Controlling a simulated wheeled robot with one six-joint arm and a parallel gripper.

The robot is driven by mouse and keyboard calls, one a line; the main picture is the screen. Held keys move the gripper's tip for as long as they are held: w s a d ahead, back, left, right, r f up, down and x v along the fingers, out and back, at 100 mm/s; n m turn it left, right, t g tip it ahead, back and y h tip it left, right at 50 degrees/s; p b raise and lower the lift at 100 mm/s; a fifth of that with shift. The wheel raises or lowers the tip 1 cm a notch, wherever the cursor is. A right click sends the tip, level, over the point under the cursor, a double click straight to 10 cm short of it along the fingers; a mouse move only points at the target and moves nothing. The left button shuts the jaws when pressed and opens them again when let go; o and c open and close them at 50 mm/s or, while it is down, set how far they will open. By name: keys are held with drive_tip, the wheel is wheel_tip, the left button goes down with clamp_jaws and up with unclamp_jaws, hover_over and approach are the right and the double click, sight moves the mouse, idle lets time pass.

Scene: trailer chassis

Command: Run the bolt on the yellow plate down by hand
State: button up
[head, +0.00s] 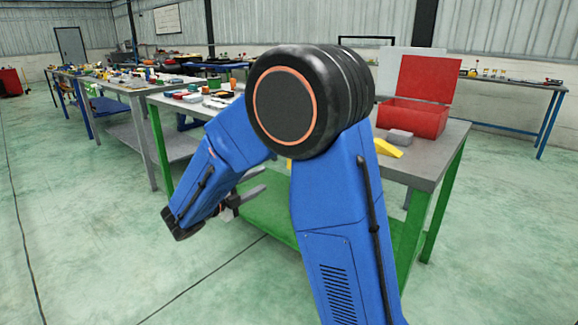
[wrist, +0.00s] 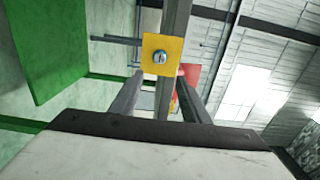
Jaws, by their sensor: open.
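The yellow plate (wrist: 150,69) is square and sits on a grey upright-looking beam (wrist: 175,20) in the wrist view. The bolt (wrist: 160,57) shows a silver head near the plate's middle. How far it stands out from the plate I cannot tell. My gripper (wrist: 160,78) is open and empty, one finger on each side below the plate in the picture, apart from the bolt. In the head view my gripper (head: 261,181) is beside the green-framed workbench, partly behind my blue arm. The plate and bolt are not visible in the head view.
The workbench (head: 425,176) has a grey top and a green lower shelf (head: 270,220). On it are an open red box (head: 412,117), a grey block (head: 399,137) and a yellow piece (head: 387,149). More cluttered benches stand behind. The floor at the left is clear.

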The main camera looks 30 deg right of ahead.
drive_tip(key=x, duration=1.6)
drive_tip(key=shift+d, duration=0.35)
drive_tip(key=c, duration=1.1)
